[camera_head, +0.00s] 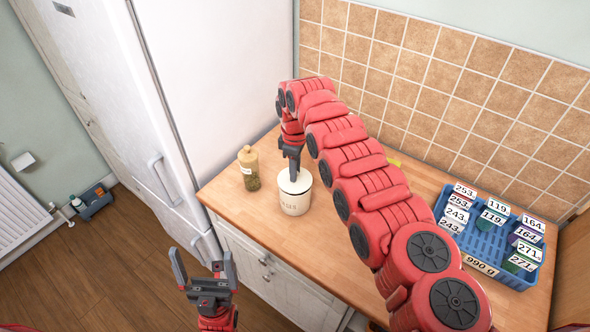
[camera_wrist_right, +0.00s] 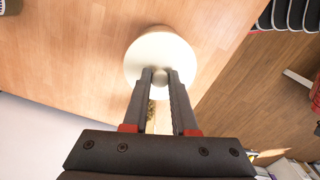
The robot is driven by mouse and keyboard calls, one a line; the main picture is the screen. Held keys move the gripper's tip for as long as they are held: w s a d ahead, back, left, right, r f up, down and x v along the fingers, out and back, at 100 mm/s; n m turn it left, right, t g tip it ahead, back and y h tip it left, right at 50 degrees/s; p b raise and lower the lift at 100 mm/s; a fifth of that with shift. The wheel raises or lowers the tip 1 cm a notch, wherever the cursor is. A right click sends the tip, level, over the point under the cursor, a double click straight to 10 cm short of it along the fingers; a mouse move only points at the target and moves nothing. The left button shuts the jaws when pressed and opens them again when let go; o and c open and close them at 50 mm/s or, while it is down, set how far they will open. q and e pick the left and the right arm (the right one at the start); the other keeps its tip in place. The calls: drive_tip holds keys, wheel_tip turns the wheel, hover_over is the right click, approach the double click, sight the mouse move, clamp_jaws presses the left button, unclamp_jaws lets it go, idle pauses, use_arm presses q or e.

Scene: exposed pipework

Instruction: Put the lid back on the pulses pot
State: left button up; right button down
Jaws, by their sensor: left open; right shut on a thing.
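The white pulses pot (camera_head: 294,204), with dark lettering on its front, stands upright on the wooden worktop. Its pale round lid (camera_head: 296,187) is at the pot's mouth; whether it sits fully flush I cannot tell. My right gripper (camera_head: 293,176) comes down from above and is shut on the lid's knob. In the right wrist view the lid (camera_wrist_right: 160,52) appears as a cream disc, with its knob between the fingertips (camera_wrist_right: 160,77); the pot is mostly hidden beneath it. My left gripper (camera_head: 205,272) is open and empty, in front of the worktop's edge.
A jar (camera_head: 249,169) with a tan top stands just left of the pot. A blue crate (camera_head: 493,246) of labelled packets is at the right of the worktop (camera_head: 240,203). A tall white fridge (camera_head: 222,95) is at the left, a tiled wall (camera_head: 440,75) behind.

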drive_tip(key=b, duration=0.2)
drive_tip(key=shift+f+b, duration=0.2)
drive_tip(key=shift+b, duration=0.2)
idle(2.1)
drive_tip(key=shift+c, duration=0.8)
unclamp_jaws()
drive_tip(key=shift+r, duration=0.15)
drive_tip(key=shift+r, duration=2.1)
drive_tip(key=shift+r+p, duration=0.8)
drive_tip(key=shift+r, duration=0.5)
